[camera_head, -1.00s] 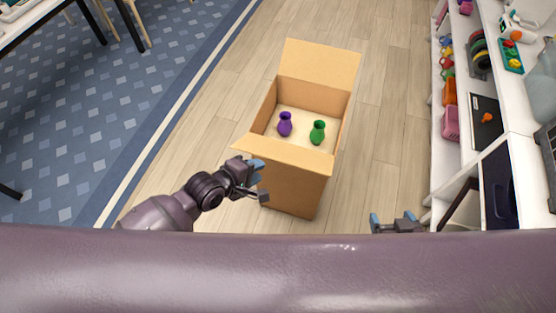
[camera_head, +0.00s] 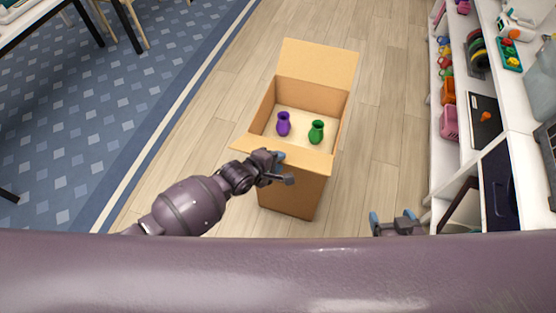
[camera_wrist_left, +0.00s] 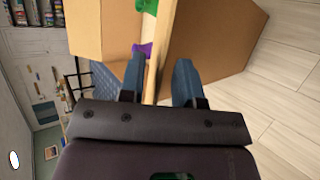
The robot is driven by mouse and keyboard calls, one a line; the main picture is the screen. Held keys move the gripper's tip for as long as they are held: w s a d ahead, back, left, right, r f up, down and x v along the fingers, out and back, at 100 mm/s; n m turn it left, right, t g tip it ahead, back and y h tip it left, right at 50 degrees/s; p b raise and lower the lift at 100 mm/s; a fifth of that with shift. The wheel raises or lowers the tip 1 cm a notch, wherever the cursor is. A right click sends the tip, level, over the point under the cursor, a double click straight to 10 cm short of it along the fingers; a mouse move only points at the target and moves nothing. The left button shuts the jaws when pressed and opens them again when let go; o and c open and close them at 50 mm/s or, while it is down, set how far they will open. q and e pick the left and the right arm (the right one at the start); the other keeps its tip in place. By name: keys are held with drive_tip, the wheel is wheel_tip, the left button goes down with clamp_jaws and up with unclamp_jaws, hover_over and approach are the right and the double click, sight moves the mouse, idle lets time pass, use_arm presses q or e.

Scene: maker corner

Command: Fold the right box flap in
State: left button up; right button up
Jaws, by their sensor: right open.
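An open cardboard box (camera_head: 290,192) stands on the floor, with a purple vase (camera_head: 283,124) and a green vase (camera_head: 316,132) inside. Its far flap (camera_head: 318,64) stands up and outward; its near flap (camera_head: 310,159) sticks out toward me. My left gripper (camera_head: 286,168) is at the near flap, partly covering it. In the left wrist view its fingers (camera_wrist_left: 159,82) are apart, with a thin cardboard edge (camera_wrist_left: 153,75) between them; I cannot tell whether they touch it. My right gripper (camera_head: 393,222) is open and empty, low and to the right of the box.
A white shelf unit (camera_head: 520,100) with toys and bins stands along the right side. A blue patterned rug (camera_head: 130,95) lies on the left, with table legs at its far edge. Bare wooden floor (camera_head: 385,130) is clear between box and shelves.

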use_arm(q)
drive_tip(key=shift+w+d+f, duration=0.2)
drive_tip(key=shift+w, duration=0.05)
clamp_jaws()
idle(0.4)
